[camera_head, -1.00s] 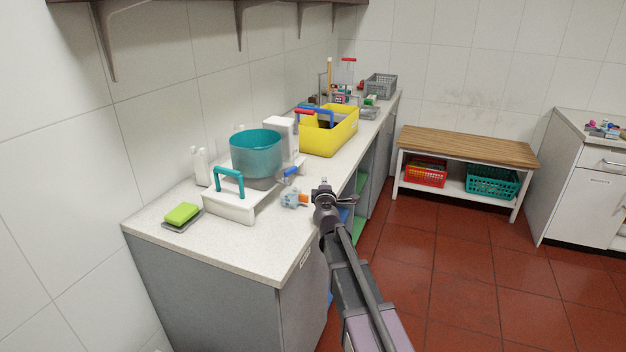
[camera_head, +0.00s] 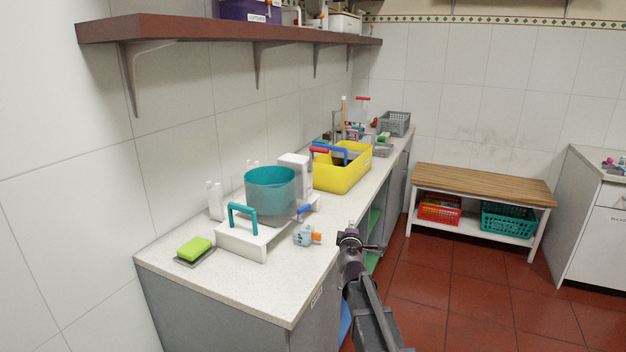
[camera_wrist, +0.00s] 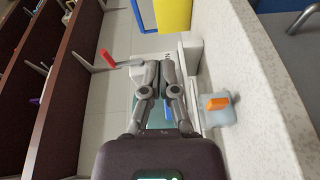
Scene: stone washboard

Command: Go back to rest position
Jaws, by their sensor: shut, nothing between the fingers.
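My gripper (camera_head: 350,238) is at the front edge of the counter in the head view, at the end of my dark arm. In the wrist view my gripper (camera_wrist: 158,62) has its two fingers shut together, with nothing between them. A small light-blue object with an orange part (camera_head: 305,235) sits on the counter just left of the gripper. The same light-blue object shows at the right in the wrist view (camera_wrist: 220,112), apart from the fingers. The fingers partly hide what is behind them in the wrist view.
The stone counter (camera_head: 285,300) bears a green sponge (camera_head: 194,247), a teal pot (camera_head: 270,185) on a white appliance and a yellow crate (camera_head: 345,178). A shelf (camera_head: 230,33) hangs above. A wooden bench (camera_head: 485,184) stands beyond open red floor (camera_head: 475,290).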

